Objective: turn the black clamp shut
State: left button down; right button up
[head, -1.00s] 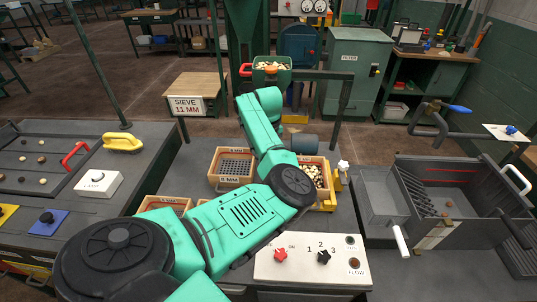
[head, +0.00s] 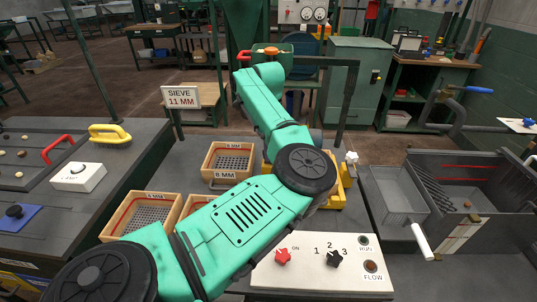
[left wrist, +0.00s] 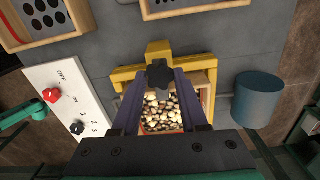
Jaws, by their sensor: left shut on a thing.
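The black clamp (left wrist: 158,74) is a dark lobed knob on a yellow bracket (left wrist: 158,51), at the centre of the left wrist view. My left gripper (left wrist: 160,78) has its two dark fingers closed on either side of the knob, holding it. A wooden tray of pale and brown pebbles (left wrist: 162,113) sits within the yellow frame, beneath the fingers. In the head view my left arm covers the clamp and the gripper, and only part of the yellow frame (head: 335,193) shows. My right gripper is not in view.
A white panel (head: 322,268) with red and black knobs stands in front of the yellow frame. Wooden sieve boxes (head: 206,161) lie to the left. A grey bin with a white handle (head: 423,241) is at the right. A blue-grey cylinder (left wrist: 257,98) is close beside the frame.

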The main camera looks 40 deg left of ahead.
pick_arm(q)
jog(key=shift+r+n+b, duration=0.1)
jog(key=shift+n+b, duration=0.2)
jog(key=shift+n, duration=0.2)
jog(key=shift+c, duration=2.2)
grip_release()
notch_tip(320, 180, up, 14)
jog(key=shift+r, duration=0.25)
jog(key=shift+r, duration=0.1)
